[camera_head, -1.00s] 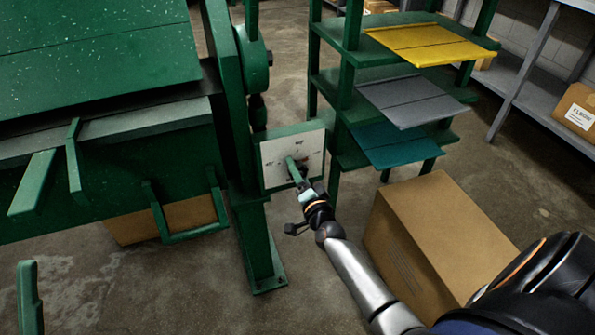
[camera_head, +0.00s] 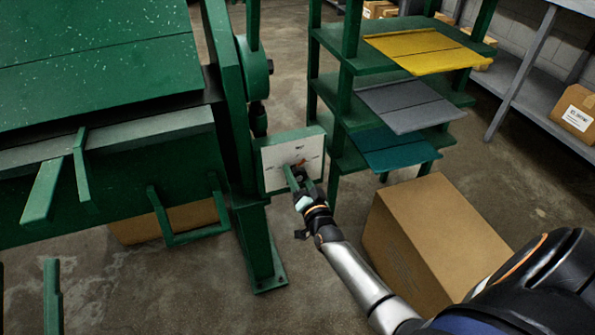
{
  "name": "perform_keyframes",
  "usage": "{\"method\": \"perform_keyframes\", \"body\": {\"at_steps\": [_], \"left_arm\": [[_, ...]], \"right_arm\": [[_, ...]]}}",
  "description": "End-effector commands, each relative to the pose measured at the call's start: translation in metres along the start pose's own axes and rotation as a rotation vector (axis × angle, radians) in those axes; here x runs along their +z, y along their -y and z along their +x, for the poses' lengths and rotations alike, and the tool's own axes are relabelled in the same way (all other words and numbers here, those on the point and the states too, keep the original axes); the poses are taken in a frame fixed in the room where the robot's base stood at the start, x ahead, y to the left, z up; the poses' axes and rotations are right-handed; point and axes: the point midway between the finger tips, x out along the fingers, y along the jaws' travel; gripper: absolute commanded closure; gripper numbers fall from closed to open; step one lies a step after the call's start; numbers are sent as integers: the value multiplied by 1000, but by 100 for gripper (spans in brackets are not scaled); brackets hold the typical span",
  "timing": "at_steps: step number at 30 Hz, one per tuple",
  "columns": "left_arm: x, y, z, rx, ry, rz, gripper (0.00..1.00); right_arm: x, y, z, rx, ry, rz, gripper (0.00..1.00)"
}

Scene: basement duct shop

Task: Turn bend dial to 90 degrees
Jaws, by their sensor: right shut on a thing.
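The bend dial plate (camera_head: 274,154) is a white face in a green frame on the side of the green bending machine (camera_head: 120,100). Its small markings are too blurred to read. A green dial pointer (camera_head: 291,178) stands out from the middle of the plate and slants up and to the left. My right gripper (camera_head: 299,189) is shut on the pointer's lower end, and it hides part of the dial's lower right. The left gripper does not show.
A green rack with yellow (camera_head: 430,50), grey (camera_head: 410,105) and teal (camera_head: 395,150) sheets stands behind the dial. A large cardboard box (camera_head: 430,235) sits right of my right forearm. A grey shelf (camera_head: 530,85) with boxes is at the far right.

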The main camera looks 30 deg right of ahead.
Motion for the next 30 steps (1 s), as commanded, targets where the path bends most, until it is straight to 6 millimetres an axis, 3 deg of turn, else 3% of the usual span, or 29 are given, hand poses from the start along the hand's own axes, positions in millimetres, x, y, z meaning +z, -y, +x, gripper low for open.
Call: {"method": "perform_keyframes", "body": {"at_steps": [6, 12, 21, 30], "left_arm": [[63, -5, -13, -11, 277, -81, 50], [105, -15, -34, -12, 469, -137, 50], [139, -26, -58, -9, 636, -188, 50], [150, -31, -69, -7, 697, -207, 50]], "right_arm": [[-1, 1, 0, 1, 2, -205, 93], [-1, 1, 0, 0, 1, -374, 93], [0, 0, 0, 0, 2, -550, 93], [1, 0, 0, -1, 2, -624, 93]]}}
